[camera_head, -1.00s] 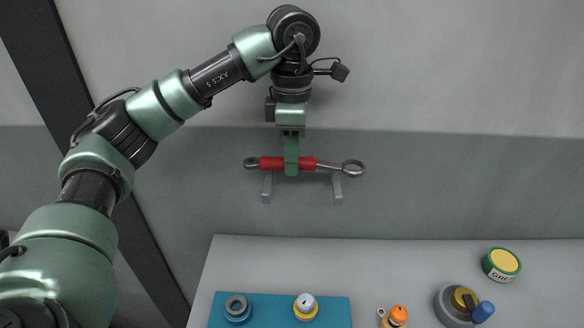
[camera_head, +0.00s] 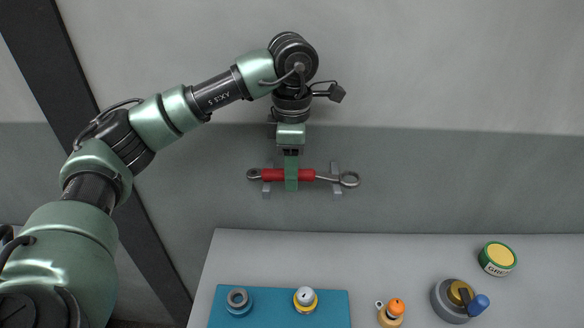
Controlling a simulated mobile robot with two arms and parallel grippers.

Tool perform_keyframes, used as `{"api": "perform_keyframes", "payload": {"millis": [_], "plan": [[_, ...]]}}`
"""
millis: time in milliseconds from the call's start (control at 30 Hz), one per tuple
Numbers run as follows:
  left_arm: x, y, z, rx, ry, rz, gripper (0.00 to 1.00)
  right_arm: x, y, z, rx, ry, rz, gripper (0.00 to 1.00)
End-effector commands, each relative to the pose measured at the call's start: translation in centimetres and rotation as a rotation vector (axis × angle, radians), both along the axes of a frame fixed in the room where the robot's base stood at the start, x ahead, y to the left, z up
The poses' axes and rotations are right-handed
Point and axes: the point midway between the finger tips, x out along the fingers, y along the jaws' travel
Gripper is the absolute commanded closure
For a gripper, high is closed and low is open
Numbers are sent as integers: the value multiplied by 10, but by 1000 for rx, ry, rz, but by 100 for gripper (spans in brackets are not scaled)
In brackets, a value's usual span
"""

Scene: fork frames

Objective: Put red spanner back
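The red spanner (camera_head: 272,175) has a red handle and metal ring ends. It is roughly level in front of the grey wall. My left gripper (camera_head: 291,180) points down and is shut on the middle of the red handle. Two grey wall hooks, a left hook (camera_head: 267,190) and a right hook (camera_head: 337,190), are at the spanner's height. The right hook shows above and below the shaft. I cannot tell whether the spanner rests in the hooks or is just in front of them. My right gripper is not in view.
Below is a light grey table (camera_head: 400,260). On it are a blue mat (camera_head: 270,312) with two small round parts, an orange-topped item (camera_head: 396,308), a grey device with a blue knob (camera_head: 450,300) and a green-and-yellow tin (camera_head: 497,258). The wall beside the spanner is clear.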

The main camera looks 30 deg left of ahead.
Motion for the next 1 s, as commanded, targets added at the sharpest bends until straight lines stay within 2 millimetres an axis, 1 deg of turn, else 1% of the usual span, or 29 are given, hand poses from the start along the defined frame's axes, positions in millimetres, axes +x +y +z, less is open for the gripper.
{"api": "perform_keyframes", "payload": {"millis": [167, 267, 300, 400, 467, 500, 633, 700, 833, 1000], "plan": [[0, 0, 1, 0, 0, 0, 52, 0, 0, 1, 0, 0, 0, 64], [0, 0, 5, 1, 0, 0, 52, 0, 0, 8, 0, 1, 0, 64], [1, -1, 6, -1, -3, 0, 52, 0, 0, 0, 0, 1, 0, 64], [1, -1, 22, -2, -5, -1, 52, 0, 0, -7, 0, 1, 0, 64], [-1, -2, 32, -2, -5, -2, 52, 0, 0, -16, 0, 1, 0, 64], [-2, -1, 40, -1, -7, -1, 52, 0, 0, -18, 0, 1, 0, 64], [-4, -1, 63, 1, -4, 0, 52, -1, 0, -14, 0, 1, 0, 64], [-5, -1, 70, 0, -3, 0, 52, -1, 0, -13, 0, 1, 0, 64], [-5, -1, 78, 1, -2, 0, 52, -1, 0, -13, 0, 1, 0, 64], [-5, -1, 80, 0, 1, -1, 52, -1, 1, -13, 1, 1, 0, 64]]}}
